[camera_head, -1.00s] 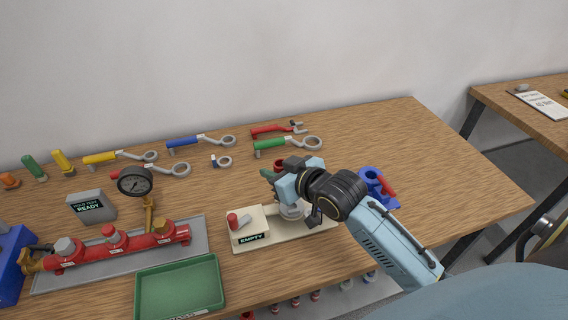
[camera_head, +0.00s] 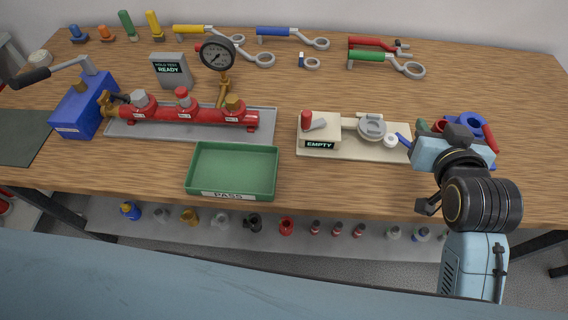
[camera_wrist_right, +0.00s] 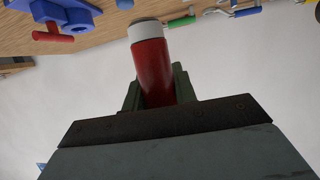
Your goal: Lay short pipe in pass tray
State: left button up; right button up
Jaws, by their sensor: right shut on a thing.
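The short pipe, red with a pale end, is between the fingers of my right gripper (camera_wrist_right: 157,88) in the right wrist view; its red body (camera_wrist_right: 152,70) points up and away from the jaws. The green pass tray (camera_head: 232,194), labelled PASS, lies empty at the bench's front edge, well left of the gripper. My left gripper is out of view.
A beige fixture reading EMPTY (camera_head: 318,134) stands between tray and gripper. The red manifold with gauge (camera_head: 190,114) is behind the tray. A blue part with a red piece (camera_head: 475,124) is partly hidden behind my gripper. Wrenches (camera_head: 285,33) lie at the back.

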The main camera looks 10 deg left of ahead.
aim_at(234, 172)
jog(key=z, duration=1.7)
jog(key=k, duration=1.2)
jog(key=u, duration=1.9)
jog(key=i, duration=0.5)
jog(key=z, duration=0.1)
